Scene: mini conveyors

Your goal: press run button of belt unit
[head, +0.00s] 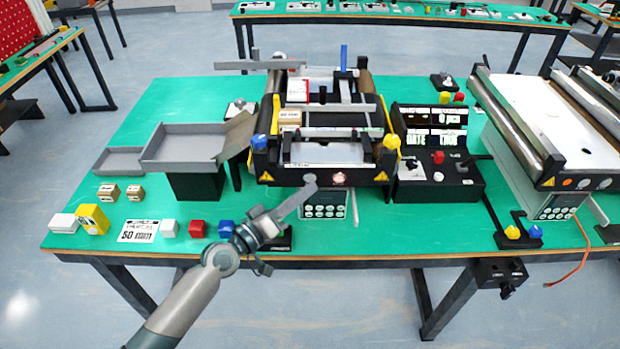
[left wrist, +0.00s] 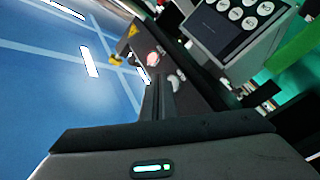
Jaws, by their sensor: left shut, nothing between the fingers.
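The belt unit (head: 330,155) stands mid-table, with yellow corner brackets and warning triangles. Its dark front panel carries a pale, reddish lit round button (head: 338,179); a grey round button (head: 310,179) sits left of it, by my fingertips. My left gripper (head: 306,188) is shut and empty, its thin fingers reaching up to the panel. In the left wrist view the fingers (left wrist: 158,90) point at the panel, with the lit button (left wrist: 153,59) beyond them and a grey button (left wrist: 176,82) beside them. I cannot tell whether the tips touch a button. My right gripper is not in view.
A keypad box (head: 323,204) hangs below the panel, close to my fingers. A black control box (head: 438,170) stands right, with a second conveyor (head: 550,110) beyond. Grey trays (head: 182,146) stand left. Small blocks and a label card (head: 138,231) lie along the front edge.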

